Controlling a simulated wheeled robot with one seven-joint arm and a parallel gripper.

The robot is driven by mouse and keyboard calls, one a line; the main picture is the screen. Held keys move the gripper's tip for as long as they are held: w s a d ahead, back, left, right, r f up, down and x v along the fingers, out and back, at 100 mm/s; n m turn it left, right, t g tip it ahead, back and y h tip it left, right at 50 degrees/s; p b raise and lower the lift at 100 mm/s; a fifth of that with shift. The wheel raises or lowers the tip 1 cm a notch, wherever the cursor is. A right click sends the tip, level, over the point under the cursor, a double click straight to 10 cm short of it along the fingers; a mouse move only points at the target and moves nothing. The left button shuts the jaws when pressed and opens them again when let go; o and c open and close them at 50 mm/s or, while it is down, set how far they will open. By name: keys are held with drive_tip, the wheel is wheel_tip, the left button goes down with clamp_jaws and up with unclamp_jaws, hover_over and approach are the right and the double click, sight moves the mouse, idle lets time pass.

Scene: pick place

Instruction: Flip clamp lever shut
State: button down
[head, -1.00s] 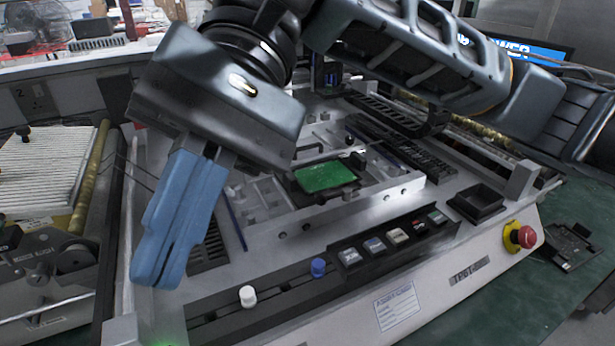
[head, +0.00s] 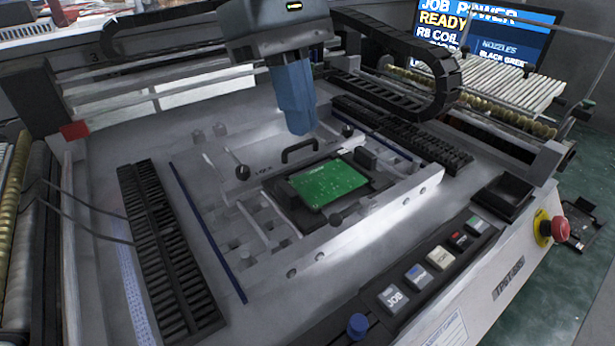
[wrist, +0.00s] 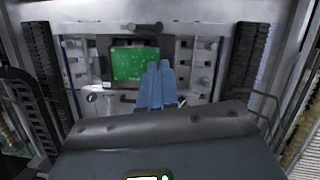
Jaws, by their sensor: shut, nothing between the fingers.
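A green circuit board (head: 328,184) lies in a dark holder inside a grey clamping frame (head: 395,205) on the machine bed. It also shows in the wrist view (wrist: 135,63). A black arched handle (head: 300,150) stands at the frame's rear edge, and a black-knobbed part (head: 243,172) sits left of it beside small lettering. I cannot tell for certain which of these is the clamp lever. My gripper (head: 301,131), with blue fingers, is shut and empty, pointing down just behind the handle. In the wrist view the fingers (wrist: 158,64) overlap the board's right edge and may hide the handle.
Black slotted racks (head: 170,250) flank the frame on the bed. A black cable chain (head: 440,85) arches behind at right. Buttons (head: 418,276), an empty black tray (head: 503,196) and a red emergency stop (head: 560,228) are at the front right.

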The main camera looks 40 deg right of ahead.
sight(355, 211)
drive_tip(key=x, duration=1)
drive_tip(key=shift+a, duration=0.1)
